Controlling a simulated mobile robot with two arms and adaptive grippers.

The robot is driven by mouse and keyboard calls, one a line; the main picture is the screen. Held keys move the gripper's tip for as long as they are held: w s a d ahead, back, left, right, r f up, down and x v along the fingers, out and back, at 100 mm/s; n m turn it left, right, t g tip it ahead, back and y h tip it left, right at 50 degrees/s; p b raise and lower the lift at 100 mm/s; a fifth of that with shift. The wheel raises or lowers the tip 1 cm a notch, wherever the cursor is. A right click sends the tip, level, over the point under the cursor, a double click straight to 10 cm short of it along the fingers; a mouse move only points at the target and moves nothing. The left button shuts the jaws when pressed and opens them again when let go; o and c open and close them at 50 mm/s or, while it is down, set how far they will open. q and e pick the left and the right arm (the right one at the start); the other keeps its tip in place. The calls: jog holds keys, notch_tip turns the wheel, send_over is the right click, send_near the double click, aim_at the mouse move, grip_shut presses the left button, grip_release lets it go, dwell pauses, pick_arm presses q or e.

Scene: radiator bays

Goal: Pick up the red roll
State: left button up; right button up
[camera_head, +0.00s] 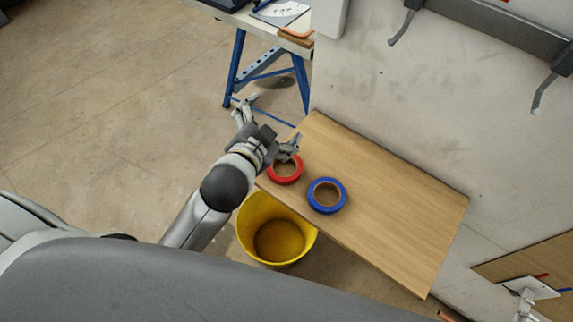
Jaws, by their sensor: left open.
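The red roll (285,180) lies flat near the left edge of a wooden shelf (390,205). It is a ring with a brown core, and its far side is partly covered by my gripper. A blue roll (328,208) lies flat just to its right. My left gripper (269,124) is open, its two fingers spread wide. One finger reaches over the far side of the red roll, and the other is out beyond the shelf's left edge. I cannot tell whether the finger touches the roll.
A yellow bucket (246,228) stands below the shelf's front left edge. A wall (375,90) rises behind the shelf, with a dark rail and hooks (490,25). A blue-legged table (237,62) stands at the back. The shelf's right part is bare.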

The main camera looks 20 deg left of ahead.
pick_arm(q)
jog(key=w+d+r+m+t+h, duration=0.1)
jog(key=d+r+m+t+h, duration=0.2)
jog(key=d+r+m+h, duration=0.45)
jog(key=w+d+r+m+t+h, duration=0.25)
jog(key=d+r+m, duration=0.25)
jog(key=r, duration=0.6)
jog(key=s+d+r+m+g+h, duration=0.1)
jog(key=s+d+m+g+h, duration=0.55)
jog(key=m, duration=0.45)
jog(key=s+d+r+m+g+h, duration=0.1)
jog(key=s+d+m+g+h, duration=0.35)
jog(key=d+m+g, duration=0.4)
jog(key=m+g+y+p, duration=0.1)
jog(key=m+g+y, duration=0.3)
jog(key=m+y, duration=1.4)
send_over(283, 170)
notch_tip(283, 170, down, 28)
jog(key=n+y, duration=0.2)
jog(key=y, duration=0.1)
jog(key=shift+a+f+n, duration=0.15)
jog(key=shift+f+n, duration=0.1)
jog(key=shift+n, duration=0.05)
jog(key=shift+f+p, duration=0.5)
jog(key=shift+f, duration=0.15)
notch_tip(283, 170, down, 4)
jog(key=shift+r+p, duration=0.2)
jog(key=shift+p, duration=0.4)
jog(key=shift+f, duration=0.35)
